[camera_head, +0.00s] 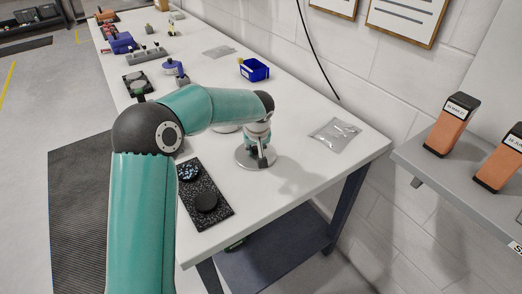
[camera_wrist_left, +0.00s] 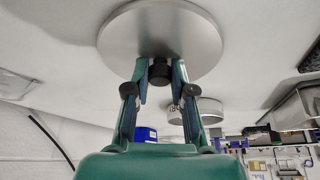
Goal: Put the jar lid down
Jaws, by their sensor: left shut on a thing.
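The jar lid, a flat grey metal disc (camera_head: 243,160) with a black knob, is at the near part of the white table (camera_head: 300,180). My left gripper (camera_head: 262,156) is above it, pointing down. In the left wrist view the disc (camera_wrist_left: 200,40) fills the upper middle, and my left gripper (camera_wrist_left: 160,75) is shut on its black knob. I cannot tell whether the disc touches the table. A round grey thing (camera_wrist_left: 208,112) shows beyond the fingers; my arm hides most of that area in the head view. My right gripper is not in view.
A black speckled board (camera_head: 216,221) with two round pieces lies left of the lid. A silver bag (camera_head: 335,132) lies to the right, and a blue bin (camera_head: 254,70) stands farther back. The table around the disc's right and front is clear.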

